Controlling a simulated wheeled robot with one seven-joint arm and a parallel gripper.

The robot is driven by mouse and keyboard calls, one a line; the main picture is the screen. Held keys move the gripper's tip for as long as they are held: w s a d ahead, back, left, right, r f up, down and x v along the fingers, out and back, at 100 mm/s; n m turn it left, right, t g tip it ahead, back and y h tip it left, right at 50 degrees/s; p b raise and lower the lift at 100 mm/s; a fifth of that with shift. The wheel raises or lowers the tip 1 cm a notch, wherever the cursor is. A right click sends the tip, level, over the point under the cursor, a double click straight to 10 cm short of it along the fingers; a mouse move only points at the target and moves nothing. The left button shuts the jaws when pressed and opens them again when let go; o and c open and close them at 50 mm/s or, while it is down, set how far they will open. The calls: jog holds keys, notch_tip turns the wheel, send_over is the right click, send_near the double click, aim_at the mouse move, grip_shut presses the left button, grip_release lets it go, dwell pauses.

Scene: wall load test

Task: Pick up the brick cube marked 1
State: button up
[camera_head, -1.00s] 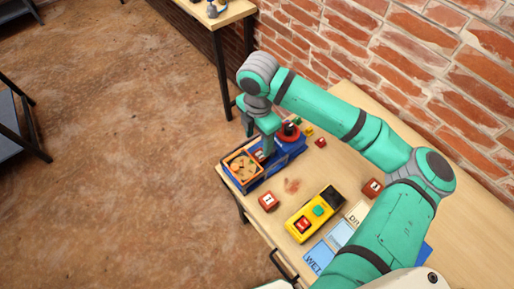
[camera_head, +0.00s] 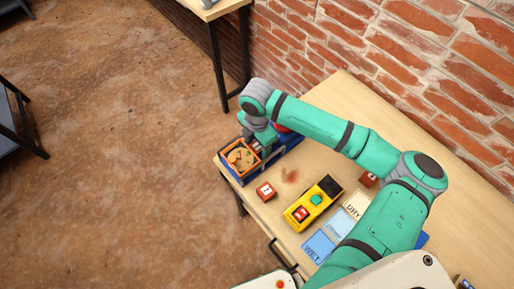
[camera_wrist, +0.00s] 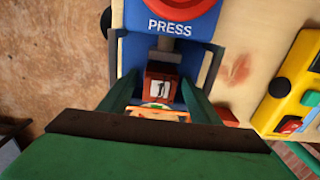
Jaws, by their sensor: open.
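A red-brown brick cube marked with what looks like a 1 (camera_wrist: 158,88) sits on the blue press unit (camera_wrist: 182,55), below the word PRESS in the wrist view. My gripper (camera_wrist: 158,77) is open, with one green finger on each side of this cube. I cannot tell whether the fingers touch it. In the head view my gripper (camera_head: 261,141) is down at the blue press unit (camera_head: 290,147), and the cube between the fingers is mostly hidden. Another marked brick cube (camera_head: 266,192) lies on the table nearer the front; its mark is too small to read.
An orange-rimmed tray (camera_head: 228,165) stands at the left end of the press unit. A yellow device (camera_head: 325,204) with red and green buttons, another brick cube (camera_head: 368,180) and WET (camera_head: 318,246) and DRY (camera_head: 354,206) pads lie to the right. A brick wall (camera_head: 400,60) stands behind.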

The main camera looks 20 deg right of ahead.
jog(key=shift+c, duration=0.3)
jog(key=c, duration=1.2)
jog(key=shift+o, duration=0.2)
